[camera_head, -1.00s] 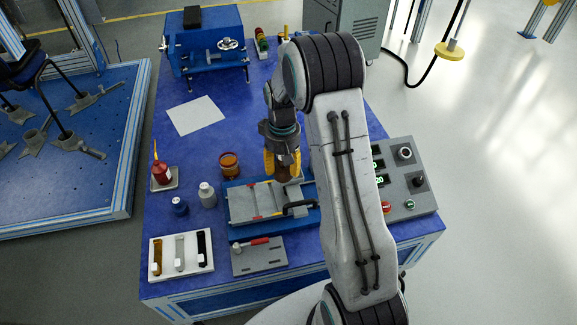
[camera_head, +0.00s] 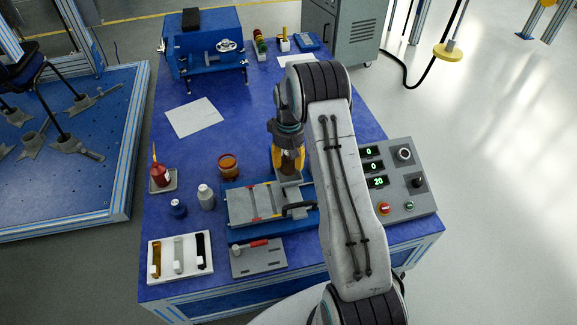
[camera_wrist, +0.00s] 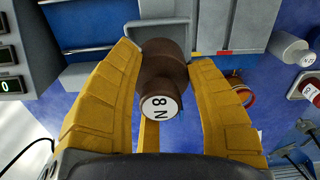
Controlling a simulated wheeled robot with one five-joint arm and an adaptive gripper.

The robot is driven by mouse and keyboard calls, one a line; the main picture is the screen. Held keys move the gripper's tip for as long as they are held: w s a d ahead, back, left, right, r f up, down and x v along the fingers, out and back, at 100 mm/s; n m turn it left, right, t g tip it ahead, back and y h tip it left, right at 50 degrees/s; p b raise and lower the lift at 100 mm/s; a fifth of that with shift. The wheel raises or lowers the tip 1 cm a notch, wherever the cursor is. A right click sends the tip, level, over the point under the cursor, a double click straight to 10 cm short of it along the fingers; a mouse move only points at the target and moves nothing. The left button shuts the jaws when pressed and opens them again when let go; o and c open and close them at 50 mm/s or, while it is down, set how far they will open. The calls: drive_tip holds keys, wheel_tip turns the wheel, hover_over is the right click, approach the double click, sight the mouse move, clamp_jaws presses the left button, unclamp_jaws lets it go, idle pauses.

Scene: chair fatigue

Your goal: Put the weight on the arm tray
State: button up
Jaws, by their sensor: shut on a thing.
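The weight (camera_wrist: 160,85) is a brown, waisted cylinder with a round white label reading 8 N. My gripper (camera_wrist: 165,100) has its yellow fingers shut on it in the wrist view. In the head view my gripper (camera_head: 288,160) is over the back right part of a blue-based test fixture (camera_head: 236,236). A small grey plate (camera_head: 292,181), possibly the arm tray, lies just below the fingers. In the wrist view a grey bracket (camera_wrist: 165,32) shows right beyond the weight. I cannot tell whether the weight touches it.
A control box (camera_head: 405,190) with green displays stands right of the fixture. A grey tool plate (camera_head: 259,258) lies in front. The table behind, around the paper (camera_head: 194,117), is clear.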

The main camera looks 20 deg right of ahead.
sight(288, 166)
drive_tip(key=shift+f, duration=1.4)
drive_tip(key=shift+f, duration=0.1)
drive_tip(key=o, duration=1.2)
drive_tip(key=shift+f, duration=0.1)
